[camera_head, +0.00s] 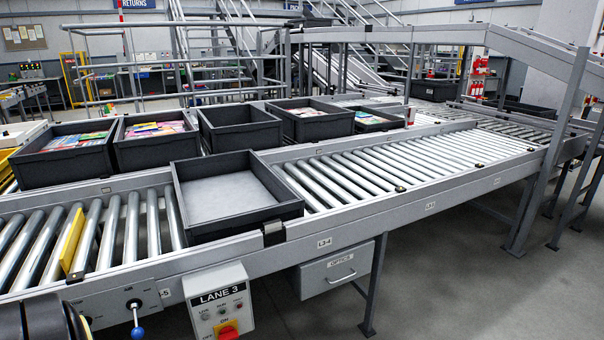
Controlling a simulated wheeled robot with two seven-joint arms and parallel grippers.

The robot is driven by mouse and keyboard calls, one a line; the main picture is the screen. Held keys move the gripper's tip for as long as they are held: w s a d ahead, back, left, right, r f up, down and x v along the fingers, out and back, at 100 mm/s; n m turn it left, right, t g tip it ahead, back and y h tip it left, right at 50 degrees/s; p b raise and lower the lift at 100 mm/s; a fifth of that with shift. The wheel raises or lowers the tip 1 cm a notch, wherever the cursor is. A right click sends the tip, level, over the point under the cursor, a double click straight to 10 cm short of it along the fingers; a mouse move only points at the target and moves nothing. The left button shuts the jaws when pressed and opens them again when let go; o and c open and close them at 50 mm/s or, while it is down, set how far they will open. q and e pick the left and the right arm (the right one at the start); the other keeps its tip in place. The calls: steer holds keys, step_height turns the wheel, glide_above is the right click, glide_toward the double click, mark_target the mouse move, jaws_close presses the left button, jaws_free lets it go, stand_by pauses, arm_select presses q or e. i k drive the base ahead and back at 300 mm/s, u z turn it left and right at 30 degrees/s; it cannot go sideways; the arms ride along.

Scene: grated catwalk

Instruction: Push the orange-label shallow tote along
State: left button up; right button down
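An empty dark grey shallow tote (285,208) sits on the near roller lane, left of the picture's middle. Its grey floor is bare. A small black piece is at its front right edge by the lane's rail. I see no orange label on it from here. Another low dark tote (393,126) stands farther back on the far lane, with something blue and green inside. Neither of my grippers shows. A dark rounded shape at the bottom left corner may be part of my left arm, but no fingers are visible there.
Totes with colourful packs (65,168) and an empty deep tote (240,139) line the far lane. A yellow upright bar (72,240) stands on the rollers to the left. Rollers (400,162) to the right are clear. A LANE 3 control box (218,302) hangs in front.

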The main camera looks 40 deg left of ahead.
mark_target(219, 198)
steer(key=i, duration=2.3)
steer(key=u, duration=3)
